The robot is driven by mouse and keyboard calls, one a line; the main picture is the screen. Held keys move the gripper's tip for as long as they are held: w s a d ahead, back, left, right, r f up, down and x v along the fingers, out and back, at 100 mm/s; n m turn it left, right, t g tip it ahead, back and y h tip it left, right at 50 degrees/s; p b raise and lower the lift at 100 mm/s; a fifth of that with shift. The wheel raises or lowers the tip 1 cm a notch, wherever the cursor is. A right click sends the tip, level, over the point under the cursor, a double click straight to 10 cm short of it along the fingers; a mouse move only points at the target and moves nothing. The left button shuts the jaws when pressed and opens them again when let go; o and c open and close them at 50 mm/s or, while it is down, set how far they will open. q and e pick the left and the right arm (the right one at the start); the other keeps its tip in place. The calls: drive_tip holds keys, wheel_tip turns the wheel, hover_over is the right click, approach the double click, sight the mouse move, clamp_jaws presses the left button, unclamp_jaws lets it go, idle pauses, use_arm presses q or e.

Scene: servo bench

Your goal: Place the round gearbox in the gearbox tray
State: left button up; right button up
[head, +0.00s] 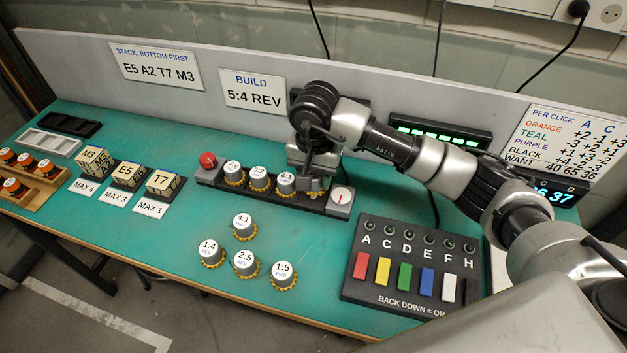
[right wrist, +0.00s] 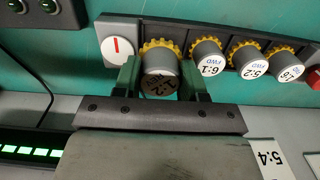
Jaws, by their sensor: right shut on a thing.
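My right gripper (head: 314,172) is shut on a round grey gearbox with a yellow toothed rim, at the right end of a dark rail (head: 266,196). In the right wrist view the fingers (right wrist: 161,80) clasp both sides of this gearbox (right wrist: 160,67). Its label is shaded and I cannot read it surely. My left gripper is not in view.
The rail has a dial (head: 340,199) and a red knob (head: 208,160). Several loose gearboxes, one marked 4:1 (head: 242,226), stand in front. A switch panel (head: 411,268) lies at right. Lettered blocks (head: 128,175) and small trays (head: 50,142) are at left.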

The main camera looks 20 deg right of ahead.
drive_tip(key=shift+w+f, duration=0.45)
drive_tip(key=shift+w, duration=0.3)
wheel_tip(320, 180, down, 4)
drive_tip(key=shift+r+p, duration=0.1)
drive_tip(key=shift+p, duration=0.55)
drive_tip(key=shift+f+b, duration=0.35)
drive_tip(key=o, duration=0.7)
drive_tip(key=shift+r, duration=0.1)
